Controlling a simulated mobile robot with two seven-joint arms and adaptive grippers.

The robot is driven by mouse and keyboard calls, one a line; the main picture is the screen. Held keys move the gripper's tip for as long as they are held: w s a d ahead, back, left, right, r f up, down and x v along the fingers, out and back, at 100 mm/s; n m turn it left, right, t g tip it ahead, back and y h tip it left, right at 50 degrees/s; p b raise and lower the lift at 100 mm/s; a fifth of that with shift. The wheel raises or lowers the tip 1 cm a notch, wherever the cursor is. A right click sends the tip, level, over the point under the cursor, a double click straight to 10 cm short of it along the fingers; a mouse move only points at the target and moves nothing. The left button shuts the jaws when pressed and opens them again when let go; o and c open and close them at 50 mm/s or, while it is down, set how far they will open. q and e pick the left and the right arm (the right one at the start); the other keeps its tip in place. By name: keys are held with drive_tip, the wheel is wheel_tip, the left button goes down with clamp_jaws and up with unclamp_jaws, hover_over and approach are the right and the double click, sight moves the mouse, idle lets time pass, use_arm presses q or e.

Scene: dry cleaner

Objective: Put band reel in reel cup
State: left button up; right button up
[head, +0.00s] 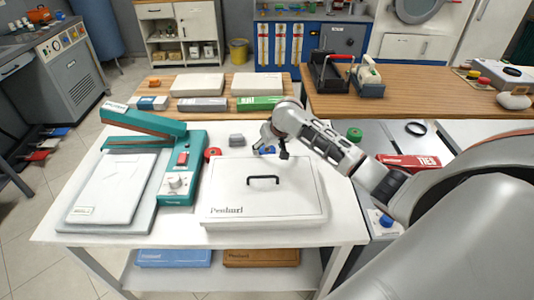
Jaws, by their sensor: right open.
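My right gripper (271,151) comes in from the right over the white table, just behind a white lidded box (265,190) with a black handle. It is open, above or beside a small blue item (268,150) that it partly covers. I cannot tell whether they touch. A red reel-like round item (212,153) lies left of the gripper, beside the teal press. A green round item (354,134) stands to the right, behind my arm. I cannot tell which item is the band reel, and no reel cup is clearly recognisable. My left gripper is not in view.
A teal heat-sealer press (180,178) fills the table's left side. A small grey block (236,140) lies near the back. A wooden counter (430,105) with a black tray stands behind right. My arm covers much of the right side.

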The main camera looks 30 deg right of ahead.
drive_tip(key=shift+x, duration=0.8)
drive_tip(key=shift+d, duration=0.1)
drive_tip(key=c, duration=1.2)
